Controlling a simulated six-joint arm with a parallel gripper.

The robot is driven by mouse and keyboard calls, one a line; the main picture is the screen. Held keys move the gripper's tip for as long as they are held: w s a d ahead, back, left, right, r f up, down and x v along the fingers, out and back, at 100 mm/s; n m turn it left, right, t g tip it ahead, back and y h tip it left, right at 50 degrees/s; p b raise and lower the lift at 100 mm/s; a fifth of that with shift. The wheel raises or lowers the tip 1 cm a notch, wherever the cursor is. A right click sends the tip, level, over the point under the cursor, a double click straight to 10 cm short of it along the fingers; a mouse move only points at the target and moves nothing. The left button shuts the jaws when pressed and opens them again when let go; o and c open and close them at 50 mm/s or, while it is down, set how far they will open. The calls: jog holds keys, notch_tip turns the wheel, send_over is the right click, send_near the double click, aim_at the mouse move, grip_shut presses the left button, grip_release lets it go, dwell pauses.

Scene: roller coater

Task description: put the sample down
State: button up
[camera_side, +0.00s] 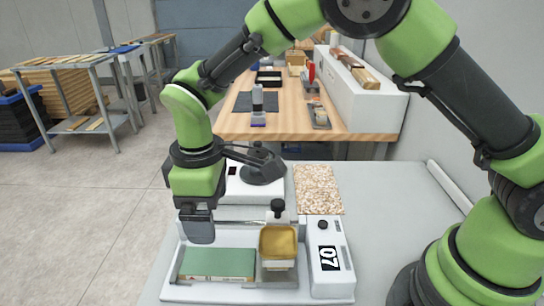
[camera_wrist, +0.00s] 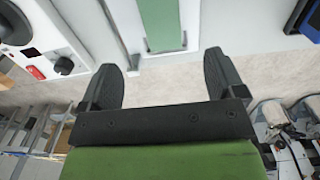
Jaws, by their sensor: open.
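The sample, seemingly the flat green panel (camera_side: 218,263) with a pale layered front edge, lies in the white bed of the coater (camera_side: 230,293). In the wrist view the green panel (camera_wrist: 160,20) shows as a strip at the top, cut off by the frame. My gripper (camera_side: 200,232) is above the back left of the panel, pointing down. In the wrist view my gripper (camera_wrist: 165,75) is open, with nothing between its two dark fingers and the panel beyond them. A gap shows between fingertips and panel there.
An ochre tray (camera_side: 279,242) with a dark knob stands right of the panel. A white box marked 07 (camera_side: 328,262) is at its right. A white device (camera_side: 255,185) and a speckled board (camera_side: 318,188) lie behind. A wooden bench (camera_side: 340,125) stands further back.

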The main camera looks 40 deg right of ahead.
jog(key=s+d+r+m+t+y, duration=0.1)
jog(key=s+d+r+m+t, duration=0.1)
jog(key=s+d+r+m, duration=0.5)
jog(key=s+d+r+m+t+y, duration=0.1)
jog(key=s+d+r+t, duration=0.15)
jog(key=d+r, duration=0.6)
jog(key=s+r+m+t, duration=0.2)
jog(key=s+m, duration=0.3)
jog(key=s, duration=0.4)
jog(key=shift+d+t, duration=0.35)
